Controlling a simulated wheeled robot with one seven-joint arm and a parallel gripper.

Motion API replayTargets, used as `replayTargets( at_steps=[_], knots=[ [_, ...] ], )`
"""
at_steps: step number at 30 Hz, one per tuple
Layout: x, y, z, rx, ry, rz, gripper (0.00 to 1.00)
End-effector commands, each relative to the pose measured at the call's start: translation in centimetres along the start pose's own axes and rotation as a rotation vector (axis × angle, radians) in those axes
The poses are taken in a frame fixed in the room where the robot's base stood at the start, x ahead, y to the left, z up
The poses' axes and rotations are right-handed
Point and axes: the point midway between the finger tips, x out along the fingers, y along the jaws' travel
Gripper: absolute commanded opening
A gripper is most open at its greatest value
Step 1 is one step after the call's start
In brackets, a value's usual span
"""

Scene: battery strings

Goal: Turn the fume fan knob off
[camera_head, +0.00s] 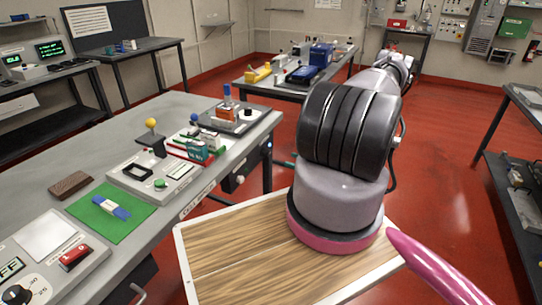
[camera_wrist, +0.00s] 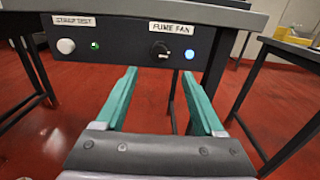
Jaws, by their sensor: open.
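The fume fan knob (camera_wrist: 161,50) is a round black knob on the dark front panel under the bench edge, below a white "FUME FAN" label (camera_wrist: 172,28). A pointer mark on it is too small to read surely. A blue light (camera_wrist: 189,52) glows just right of it. My gripper (camera_wrist: 160,73) is open and empty, its two green fingers pointing at the panel. In the wrist view the knob shows between and slightly above the fingertips, apart from them. In the head view my arm hides most of the gripper; a bit of green finger shows beside it.
A white round button (camera_wrist: 66,46) and a small green light (camera_wrist: 94,45) sit left on the panel under a second label. The workbench (camera_head: 255,122) carries battery gear and a green mat (camera_head: 85,214). Table legs stand at both sides in the wrist view; red floor lies open below.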

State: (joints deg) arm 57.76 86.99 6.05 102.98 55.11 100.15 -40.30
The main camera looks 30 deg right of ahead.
Motion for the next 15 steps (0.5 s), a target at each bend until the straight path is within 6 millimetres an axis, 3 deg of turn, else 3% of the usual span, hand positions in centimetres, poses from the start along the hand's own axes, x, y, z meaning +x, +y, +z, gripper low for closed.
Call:
replayTargets(
  at_steps=[9, 15],
  knots=[
    [5.9, 0.2, 0.1, -0.001, 0.000, 0.008, 0.70],
    [8.8, 0.2, 0.1, 0.000, 0.000, 0.007, 0.70]
  ],
)
